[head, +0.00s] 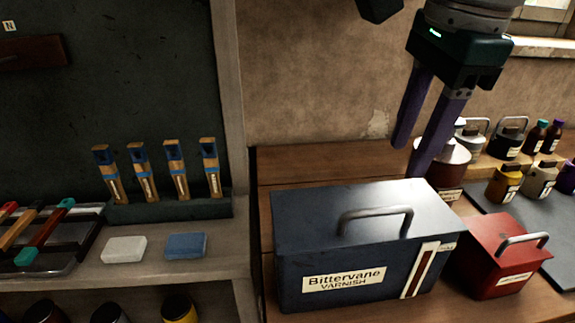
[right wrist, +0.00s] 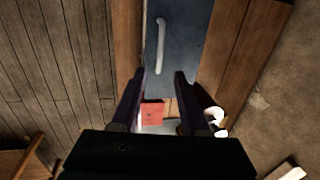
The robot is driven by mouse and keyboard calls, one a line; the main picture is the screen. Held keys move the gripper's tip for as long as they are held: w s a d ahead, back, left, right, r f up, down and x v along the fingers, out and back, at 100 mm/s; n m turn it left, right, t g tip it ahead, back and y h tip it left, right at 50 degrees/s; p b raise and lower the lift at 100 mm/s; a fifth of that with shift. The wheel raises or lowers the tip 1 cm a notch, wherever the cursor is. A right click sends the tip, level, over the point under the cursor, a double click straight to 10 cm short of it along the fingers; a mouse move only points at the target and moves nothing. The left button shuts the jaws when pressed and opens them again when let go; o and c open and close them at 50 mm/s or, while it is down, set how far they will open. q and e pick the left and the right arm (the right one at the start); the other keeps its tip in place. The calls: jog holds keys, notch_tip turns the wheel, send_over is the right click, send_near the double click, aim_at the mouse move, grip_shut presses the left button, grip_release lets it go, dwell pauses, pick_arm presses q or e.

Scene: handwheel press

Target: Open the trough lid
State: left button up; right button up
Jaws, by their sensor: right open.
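The trough is a dark blue box labelled Bittervane Varnish (head: 300,255), standing on the wooden bench. Its lid (head: 310,209) lies flat and closed, with a grey bar handle (head: 375,220) on top. My right gripper (head: 409,158) is open and empty, pointing down above the back right part of the lid, apart from the handle. In the right wrist view the lid (right wrist: 190,40) and its handle (right wrist: 160,45) show beyond the open fingertips. My left gripper is not in view.
A smaller red box (head: 495,260) with a handle stands close to the trough's right side. A dark red jar (head: 452,158) and several bottles stand behind. A grey shelf post (head: 240,130) rises at the left, beside shelves of tools.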

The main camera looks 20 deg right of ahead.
aim_at(387, 209)
jog(key=f, duration=0.3)
jog(key=w+f+p, duration=0.1)
jog(key=f, duration=0.2)
jog(key=d+f, duration=0.1)
jog(key=f, duration=0.2)
jog(key=shift+w+f, duration=0.35)
jog(key=shift+w, duration=0.05)
jog(key=shift+c, duration=0.3)
grip_shut()
jog(key=shift+a+r, duration=0.1)
dwell(0.5)
